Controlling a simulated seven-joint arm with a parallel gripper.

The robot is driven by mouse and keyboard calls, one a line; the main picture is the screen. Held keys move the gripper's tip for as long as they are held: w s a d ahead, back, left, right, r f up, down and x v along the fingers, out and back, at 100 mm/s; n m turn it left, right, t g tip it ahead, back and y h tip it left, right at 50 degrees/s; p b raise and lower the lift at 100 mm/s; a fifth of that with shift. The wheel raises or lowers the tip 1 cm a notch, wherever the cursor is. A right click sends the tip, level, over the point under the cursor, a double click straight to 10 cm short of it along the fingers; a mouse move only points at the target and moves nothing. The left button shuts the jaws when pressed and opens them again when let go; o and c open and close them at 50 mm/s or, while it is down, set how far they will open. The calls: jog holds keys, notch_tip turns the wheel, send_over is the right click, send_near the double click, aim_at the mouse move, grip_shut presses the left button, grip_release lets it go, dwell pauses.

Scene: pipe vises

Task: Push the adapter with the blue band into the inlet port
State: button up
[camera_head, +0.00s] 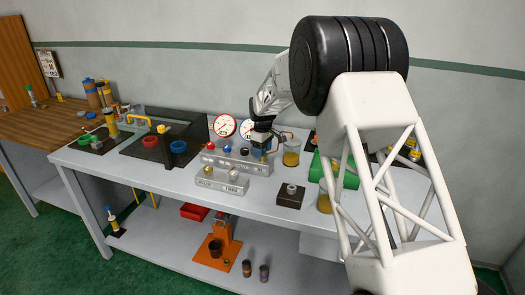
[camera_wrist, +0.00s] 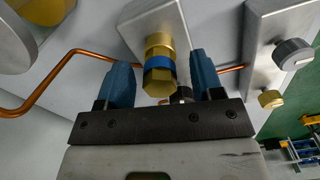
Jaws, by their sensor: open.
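The brass adapter with the blue band (camera_wrist: 160,63) stands out from a grey metal block (camera_wrist: 140,20) in the wrist view. Its brass hex end points toward my gripper. The inlet port is not clearly visible behind the adapter, and I cannot tell how deep the adapter sits. My gripper (camera_wrist: 162,75) is open, with one blue finger on each side of the adapter and gaps visible on both sides. In the head view my gripper (camera_head: 263,141) is above the rear metal block (camera_head: 240,163), and the adapter is not clearly visible there.
A copper pipe (camera_wrist: 45,88) runs beside the grey block. Another block (camera_wrist: 258,55) with a grey knob and brass fitting stands at right. Gauges (camera_head: 225,126), a front valve block (camera_head: 222,180) and a dark fixture (camera_head: 290,196) surround the work area.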

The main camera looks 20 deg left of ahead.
jog(key=shift+r, duration=3.85)
